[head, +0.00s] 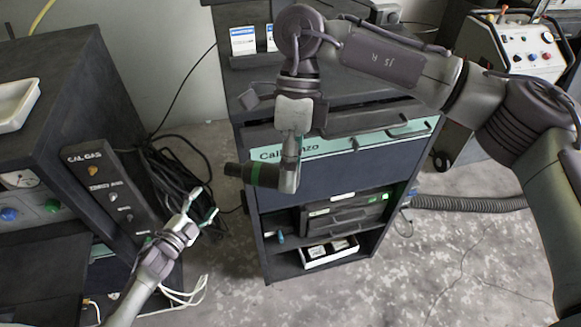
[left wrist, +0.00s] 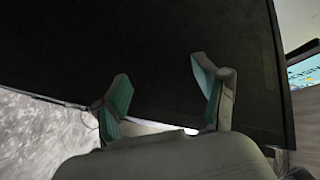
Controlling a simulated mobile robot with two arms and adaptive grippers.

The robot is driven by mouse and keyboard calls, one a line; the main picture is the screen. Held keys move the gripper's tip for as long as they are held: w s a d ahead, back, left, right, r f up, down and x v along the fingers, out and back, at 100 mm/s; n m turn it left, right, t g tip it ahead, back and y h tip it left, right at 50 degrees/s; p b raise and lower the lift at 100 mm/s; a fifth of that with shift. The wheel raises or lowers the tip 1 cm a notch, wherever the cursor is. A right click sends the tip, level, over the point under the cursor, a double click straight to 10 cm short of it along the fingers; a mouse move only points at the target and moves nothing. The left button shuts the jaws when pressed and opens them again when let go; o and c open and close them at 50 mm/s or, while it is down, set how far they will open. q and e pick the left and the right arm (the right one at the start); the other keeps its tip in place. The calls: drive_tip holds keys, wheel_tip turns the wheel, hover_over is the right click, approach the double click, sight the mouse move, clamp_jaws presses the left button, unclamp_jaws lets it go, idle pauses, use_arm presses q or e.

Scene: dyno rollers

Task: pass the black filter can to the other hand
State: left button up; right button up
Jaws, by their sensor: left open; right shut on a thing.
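The black filter can (head: 262,175) is a dark cylinder with a green band. It lies roughly level in the air in front of the dark cabinet. My right gripper (head: 290,165) reaches down from above and is shut on the can's right part, which its fingers partly hide. The can's left end sticks out free. My left gripper (head: 201,208) is lower and to the left of the can, open and empty, with a clear gap between them. In the left wrist view, the two teal-padded fingers of my left gripper (left wrist: 165,95) stand apart with nothing between them; the can does not show there.
A dark cabinet (head: 262,222) with shelves stands behind the can. At left is a dark unit with a CAL GAS panel (head: 110,195) and a white tray (head: 17,104) on top. Black cables (head: 178,175) hang behind my left gripper. The floor (head: 440,265) at right is mostly open.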

use_arm(q)
drive_tip(key=s+a+f+n+g+y, duration=0.1)
drive_tip(key=s+f+n+g+y, duration=0.3)
drive_tip(key=s+f, duration=0.75)
drive_tip(key=s+f+n+g+y, duration=0.1)
drive_tip(key=s+f+n+g, duration=0.2)
drive_tip(key=s+f+n, duration=0.75)
drive_tip(key=s+d+f+g, duration=0.1)
drive_tip(key=s+f, duration=0.3)
drive_tip(key=s, duration=0.4)
drive_tip(key=s+d+f+g, duration=0.2)
drive_tip(key=s+f+g, duration=0.2)
drive_tip(key=s, duration=0.4)
drive_tip(key=s+d+f+g, duration=0.2)
drive_tip(key=s+f+g, duration=0.1)
drive_tip(key=s+f, duration=0.3)
drive_tip(key=s, duration=0.2)
drive_tip(key=shift+s+f+m+y, duration=0.15)
drive_tip(key=shift+s+m+y, duration=0.2)
drive_tip(key=shift+s+y, duration=0.05)
